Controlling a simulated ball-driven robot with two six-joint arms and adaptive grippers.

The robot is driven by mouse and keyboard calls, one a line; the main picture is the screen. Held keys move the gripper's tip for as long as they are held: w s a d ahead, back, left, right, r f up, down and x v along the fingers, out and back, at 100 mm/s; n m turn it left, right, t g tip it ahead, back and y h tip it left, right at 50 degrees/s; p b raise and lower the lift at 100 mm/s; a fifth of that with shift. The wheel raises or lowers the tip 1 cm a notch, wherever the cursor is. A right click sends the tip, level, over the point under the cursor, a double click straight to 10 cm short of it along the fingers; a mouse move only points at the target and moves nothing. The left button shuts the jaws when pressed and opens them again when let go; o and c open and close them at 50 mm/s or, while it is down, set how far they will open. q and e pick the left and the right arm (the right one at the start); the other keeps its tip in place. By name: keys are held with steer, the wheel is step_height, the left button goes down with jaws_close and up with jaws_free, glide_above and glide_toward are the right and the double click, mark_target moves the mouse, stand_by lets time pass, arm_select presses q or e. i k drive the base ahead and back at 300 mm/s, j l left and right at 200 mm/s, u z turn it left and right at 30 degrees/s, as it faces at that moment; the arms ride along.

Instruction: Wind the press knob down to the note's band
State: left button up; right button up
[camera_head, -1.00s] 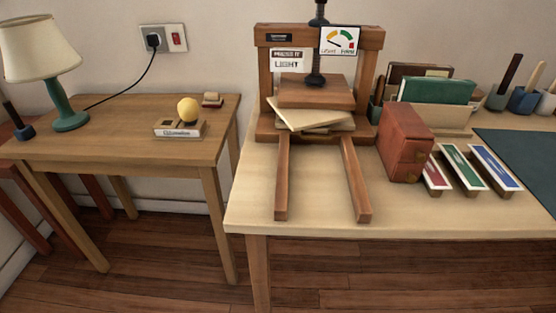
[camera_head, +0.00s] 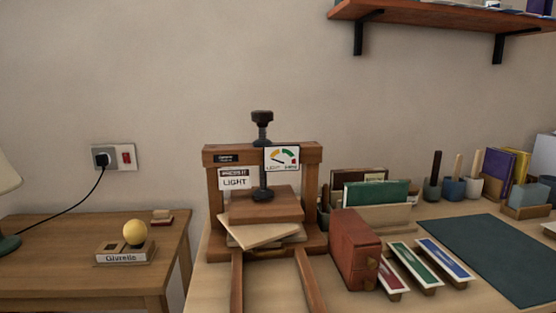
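The wooden book press (camera_head: 312,190) stands on the table by the wall. Its black knob (camera_head: 262,117) tops a dark screw that runs down to the wooden press plate (camera_head: 266,206). Pale boards or books (camera_head: 262,234) lie skewed under the plate. The note (camera_head: 235,179) on the crossbar's left reads "LIGHT" under a dark line that looks like "PRESS IT". The dial (camera_head: 282,158) on the right has yellow, green and red bands; its small lettering and exact needle reading are hard to make out. Neither gripper is in view.
Right of the press are a red-brown box (camera_head: 354,248), several coloured trays (camera_head: 413,264), a file holder (camera_head: 377,214), pen cups (camera_head: 453,188) and a dark green mat (camera_head: 500,255). A side table (camera_head: 60,265) at left holds a yellow ball (camera_head: 135,232). A shelf (camera_head: 440,14) hangs above right.

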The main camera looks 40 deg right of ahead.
mark_target(262, 118)
steer(key=k+l+u, duration=0.2)
steer(key=l, duration=0.35)
steer(key=k+l+u, duration=0.15)
steer(key=k+l, duration=0.2)
steer(key=l, duration=0.2)
steer(key=k+l+u, duration=0.2)
steer(key=k+l, duration=0.15)
steer(key=l, duration=0.1)
